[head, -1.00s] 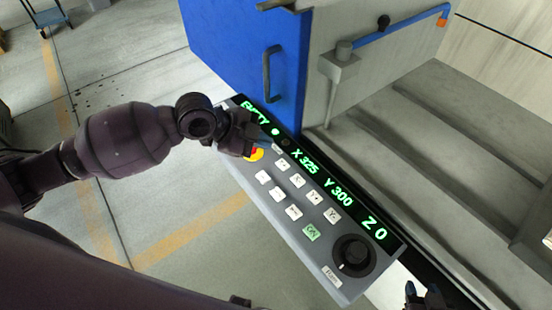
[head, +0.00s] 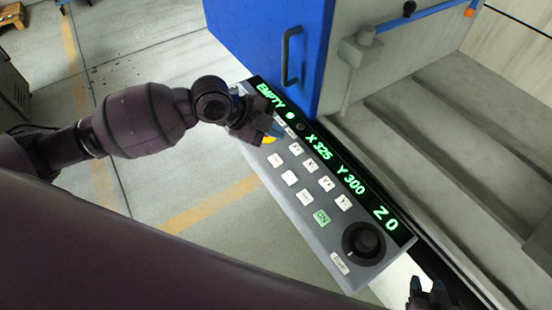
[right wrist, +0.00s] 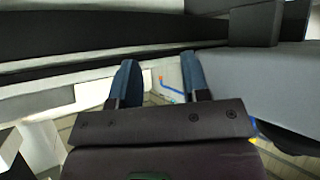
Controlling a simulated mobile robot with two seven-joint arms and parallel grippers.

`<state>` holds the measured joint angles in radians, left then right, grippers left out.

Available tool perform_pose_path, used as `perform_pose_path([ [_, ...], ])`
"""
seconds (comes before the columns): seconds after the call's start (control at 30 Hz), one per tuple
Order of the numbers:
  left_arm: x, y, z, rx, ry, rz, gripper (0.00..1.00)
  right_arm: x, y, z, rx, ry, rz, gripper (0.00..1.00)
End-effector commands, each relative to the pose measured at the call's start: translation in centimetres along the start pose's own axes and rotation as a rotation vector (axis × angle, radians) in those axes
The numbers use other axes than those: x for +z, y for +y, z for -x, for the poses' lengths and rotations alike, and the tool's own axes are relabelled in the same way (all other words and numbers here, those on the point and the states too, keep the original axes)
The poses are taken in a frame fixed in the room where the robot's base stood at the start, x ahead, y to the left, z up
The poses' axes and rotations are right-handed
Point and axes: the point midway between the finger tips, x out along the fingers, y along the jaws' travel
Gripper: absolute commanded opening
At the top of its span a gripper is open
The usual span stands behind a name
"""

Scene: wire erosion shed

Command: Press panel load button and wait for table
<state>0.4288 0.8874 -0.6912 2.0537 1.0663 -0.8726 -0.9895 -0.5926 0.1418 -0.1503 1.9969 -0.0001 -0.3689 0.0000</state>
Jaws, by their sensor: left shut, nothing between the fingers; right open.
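The grey control panel (head: 296,212) lies tilted across the middle of the head view. Its black display strip (head: 352,182) reads EMPTY, X 325, Y 300 and Z 0 in green, with a green dot lit beside EMPTY. My left gripper (head: 277,130) is shut and empty, its fingertips at the upper-left end of the panel by a small key and a yellow button (head: 269,140) it partly hides. I cannot tell whether the tips touch a key. My right gripper (head: 428,290) shows at the lower right edge; its two blue fingers stand apart, open and empty, in the right wrist view (right wrist: 158,75).
White keys, a green ON key (head: 321,217) and a black knob (head: 363,241) fill the rest of the panel. A blue door (head: 262,45) with a handle stands behind it. Grey machine ledges (head: 440,120) lie to the right. Open floor lies to the left.

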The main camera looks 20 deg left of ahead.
Motion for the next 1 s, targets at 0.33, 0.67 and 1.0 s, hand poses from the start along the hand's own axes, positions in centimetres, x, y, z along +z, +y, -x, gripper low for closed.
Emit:
perform_pose_path([
  [0.33,2.3,2.5,-3.3,0.006,0.002,0.005,0.0,3.6,-0.4,-1.2,-0.005,-0.048,0.002,0.43],
  [0.67,3.7,3.8,-5.1,0.003,0.0,0.002,0.0,3.2,-0.5,-1.9,-0.011,-0.032,0.01,0.43],
  [1.0,3.7,3.7,-5.1,0.0,0.0,0.0,0.0,2.7,-0.5,-2.1,-0.012,-0.023,0.015,0.43],
])
